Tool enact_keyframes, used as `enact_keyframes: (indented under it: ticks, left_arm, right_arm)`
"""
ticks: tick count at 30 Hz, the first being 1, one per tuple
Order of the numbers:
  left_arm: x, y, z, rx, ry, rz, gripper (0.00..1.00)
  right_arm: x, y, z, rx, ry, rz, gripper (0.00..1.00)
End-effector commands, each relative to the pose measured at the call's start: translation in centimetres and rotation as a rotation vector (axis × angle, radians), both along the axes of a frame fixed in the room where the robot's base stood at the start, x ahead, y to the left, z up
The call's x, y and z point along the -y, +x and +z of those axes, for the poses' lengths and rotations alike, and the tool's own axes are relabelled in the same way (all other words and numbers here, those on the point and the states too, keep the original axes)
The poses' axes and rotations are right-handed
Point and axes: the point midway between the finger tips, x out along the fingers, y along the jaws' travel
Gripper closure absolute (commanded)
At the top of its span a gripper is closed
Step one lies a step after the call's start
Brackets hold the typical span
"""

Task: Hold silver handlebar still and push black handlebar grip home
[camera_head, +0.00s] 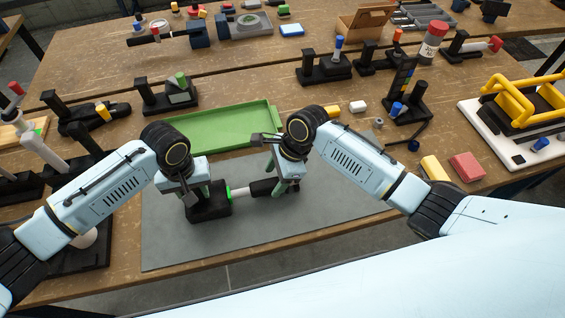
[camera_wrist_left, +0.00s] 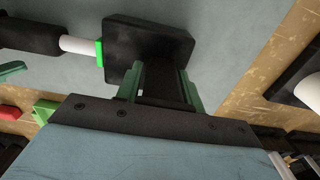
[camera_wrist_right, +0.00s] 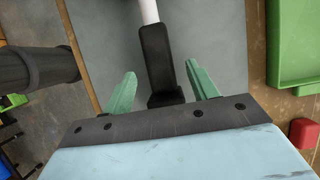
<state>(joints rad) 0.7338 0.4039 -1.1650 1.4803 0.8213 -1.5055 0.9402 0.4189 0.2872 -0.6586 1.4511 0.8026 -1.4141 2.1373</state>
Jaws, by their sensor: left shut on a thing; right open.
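The silver handlebar (camera_head: 240,191) runs sideways from a black block (camera_head: 210,208) on the grey mat, with a green collar (camera_wrist_left: 99,52) where it meets the block. The black handlebar grip (camera_head: 262,187) is on the bar's right end; bare bar (camera_wrist_left: 78,44) shows between collar and grip. My left gripper (camera_head: 190,197) is shut on a dark upright part of the black block, not on the bar itself. My right gripper (camera_head: 283,187) is open at the grip's outer end. In the right wrist view its green fingers (camera_wrist_right: 163,88) are spread on either side of the grip (camera_wrist_right: 157,60), apart from it.
The grey mat (camera_head: 170,230) has free room in front. A green tray (camera_head: 225,127) lies behind the block and looks empty. A yellow block (camera_head: 434,168) and a red block (camera_head: 467,168) lie to the right. Black fixtures stand along the bench further back.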

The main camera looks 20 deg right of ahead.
Motion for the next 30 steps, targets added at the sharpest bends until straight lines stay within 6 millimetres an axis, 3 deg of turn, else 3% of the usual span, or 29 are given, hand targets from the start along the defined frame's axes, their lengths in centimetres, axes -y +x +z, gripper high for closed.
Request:
enact_keyframes:
  ticks: [7,18,29,30]
  left_arm:
    - [0.0,0.1,0.1,0.002,-0.001,0.000,0.98]
    - [0.0,0.1,0.1,0.002,-0.002,0.000,0.98]
    - [0.0,0.1,0.1,0.002,-0.002,0.000,0.98]
    - [0.0,0.1,0.1,0.002,-0.001,0.000,0.98]
  right_arm:
    - [-1.1,0.0,-2.6,0.000,0.000,0.000,0.42]
    - [-1.2,0.0,-3.0,0.002,-0.001,0.001,0.42]
    - [-1.2,0.0,-3.0,0.002,-0.001,0.001,0.89]
    - [-1.2,0.0,-3.0,0.002,-0.001,0.001,0.71]
